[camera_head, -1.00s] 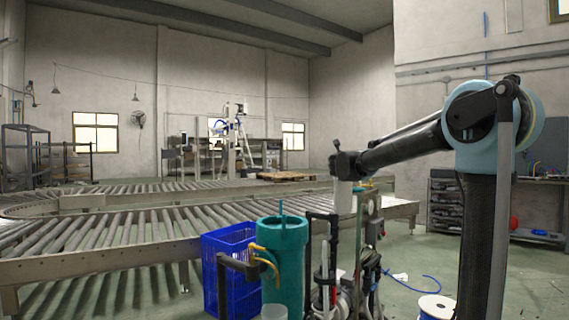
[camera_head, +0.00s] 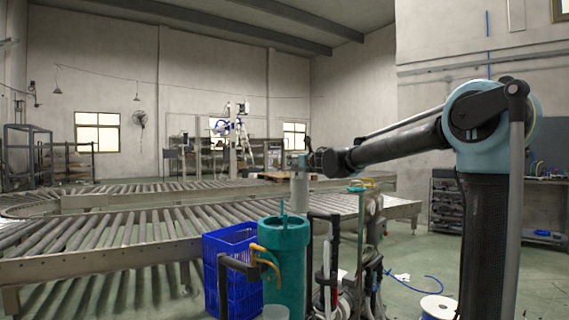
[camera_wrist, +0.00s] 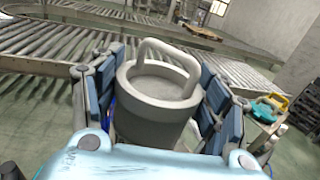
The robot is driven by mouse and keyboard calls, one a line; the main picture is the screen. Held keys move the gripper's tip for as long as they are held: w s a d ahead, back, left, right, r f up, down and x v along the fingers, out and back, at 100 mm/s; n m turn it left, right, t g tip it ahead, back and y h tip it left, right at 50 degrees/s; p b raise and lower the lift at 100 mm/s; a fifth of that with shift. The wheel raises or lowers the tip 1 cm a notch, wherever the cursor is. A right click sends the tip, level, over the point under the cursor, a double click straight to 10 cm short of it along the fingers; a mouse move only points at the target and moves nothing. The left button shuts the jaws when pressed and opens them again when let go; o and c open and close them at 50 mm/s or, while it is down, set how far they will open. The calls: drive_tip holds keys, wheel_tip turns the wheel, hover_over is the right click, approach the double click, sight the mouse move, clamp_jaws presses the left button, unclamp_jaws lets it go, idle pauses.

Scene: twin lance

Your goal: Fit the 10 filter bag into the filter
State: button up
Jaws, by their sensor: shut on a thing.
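The filter bag (camera_wrist: 152,118) is a pale grey cylinder with a ring rim and a looped handle. My gripper (camera_head: 300,162) is shut on it, with blue finger pads on both sides of it in the wrist view. In the head view the bag (camera_head: 299,192) hangs upright below my gripper. The filter (camera_head: 285,268) is a teal upright cylinder with a thin teal rod at its top. The bag's lower end is near the top right of the filter in the picture; its depth relative to the opening cannot be told. The inside of the filter is hidden.
A blue crate (camera_head: 230,270) stands left of the filter. Dark pipes (camera_head: 330,265) and hoses stand to its right. A teal piece with a yellow handle (camera_head: 361,184) sits on a stand. A roller conveyor (camera_head: 110,235) runs behind. A white spool (camera_head: 437,308) lies on the floor.

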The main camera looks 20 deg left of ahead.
drive_tip(key=s+a+n+g+y, duration=0.2)
drive_tip(key=s+a+y, duration=0.1)
drive_tip(key=a, duration=0.3)
drive_tip(key=shift+s+r+n, duration=0.25)
drive_tip(key=shift+s+n, duration=0.05)
drive_tip(key=shift+s, duration=0.4)
drive_tip(key=shift+d+f, duration=0.1)
drive_tip(key=shift+f, duration=0.05)
